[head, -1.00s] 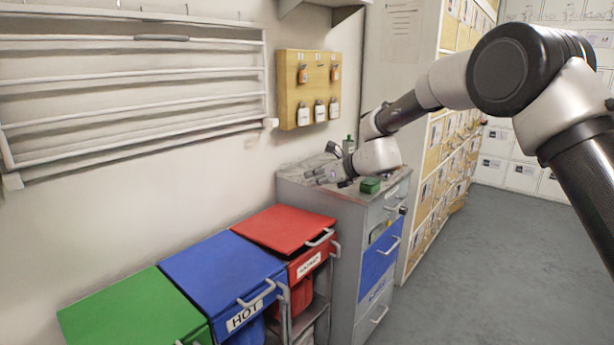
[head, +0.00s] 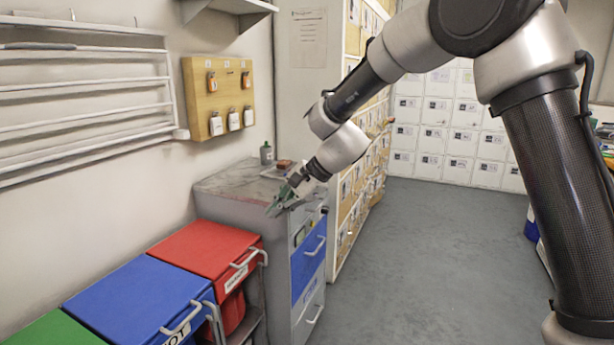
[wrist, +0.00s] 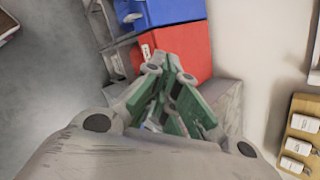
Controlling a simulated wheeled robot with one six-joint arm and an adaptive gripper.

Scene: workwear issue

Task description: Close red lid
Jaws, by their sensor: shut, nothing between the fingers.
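The red lid (head: 205,247) lies roughly flat on top of the red bin (head: 233,310), with a pale handle at its front right. I cannot tell whether it is fully down. In the wrist view a red surface of this bin unit (wrist: 184,46) shows just beyond the fingers. My gripper (head: 279,206) is shut and empty, with green finger pads. It is by the top front edge of the grey cabinet, to the right of the red lid and apart from it. In the wrist view the fingers (wrist: 170,85) are together and hide part of what is below.
The blue lid (head: 137,296) and green lid (head: 50,330) are left of the red one. The grey cabinet (head: 228,182) stands right of the red bin, with a green bottle (head: 266,153) on top. A wall rack and key board hang above.

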